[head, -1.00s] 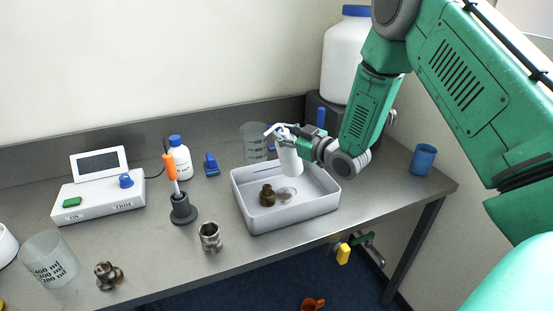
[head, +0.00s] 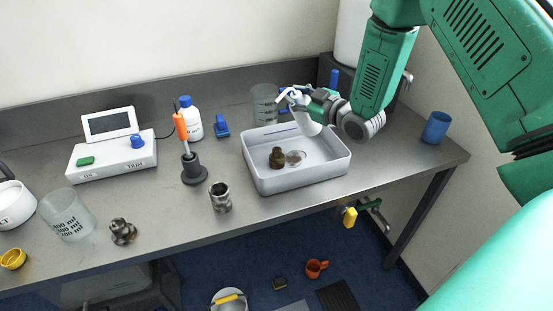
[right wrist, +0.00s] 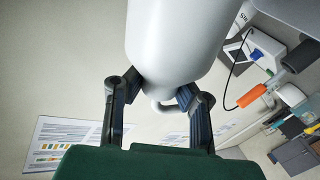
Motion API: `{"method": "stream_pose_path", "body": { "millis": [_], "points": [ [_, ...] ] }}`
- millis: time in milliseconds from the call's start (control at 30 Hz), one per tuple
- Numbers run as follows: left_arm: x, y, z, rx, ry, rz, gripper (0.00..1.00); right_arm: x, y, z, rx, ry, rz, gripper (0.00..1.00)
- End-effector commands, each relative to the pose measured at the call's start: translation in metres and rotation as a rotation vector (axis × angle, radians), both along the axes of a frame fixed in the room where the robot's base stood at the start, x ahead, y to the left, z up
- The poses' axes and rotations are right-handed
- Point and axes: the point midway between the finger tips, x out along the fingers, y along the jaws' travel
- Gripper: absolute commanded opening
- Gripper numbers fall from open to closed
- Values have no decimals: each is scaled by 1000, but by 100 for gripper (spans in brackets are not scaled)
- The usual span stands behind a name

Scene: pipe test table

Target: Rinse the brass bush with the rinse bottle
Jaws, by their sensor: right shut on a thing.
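The brass bush (head: 277,158) stands in a light grey tray (head: 305,178), dark brown-gold in colour. A small round clear item (head: 295,157) lies beside it; I cannot tell what it is. My right gripper (head: 312,108) is shut on the white rinse bottle (head: 304,121), above the back part of the tray. The bottle leans, its bent nozzle up at the left and its base down to the right. In the right wrist view the bottle's white body (right wrist: 180,40) is between the two dark fingers (right wrist: 155,95). My left gripper is out of view.
Left of the tray are a metal fitting (head: 220,198), an orange-handled tool in a dark stand (head: 192,170) and a blue-capped bottle (head: 190,120). A clear beaker (head: 265,105) stands behind the tray. A blue cup (head: 436,128) is at the right.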

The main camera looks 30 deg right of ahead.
Motion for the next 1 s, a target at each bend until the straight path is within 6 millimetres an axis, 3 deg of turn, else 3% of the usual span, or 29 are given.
{"method": "stream_pose_path", "body": {
  "millis": [1000],
  "points": [
    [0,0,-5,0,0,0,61,0,-2,-6,-101,2,-1,0]
  ]
}}
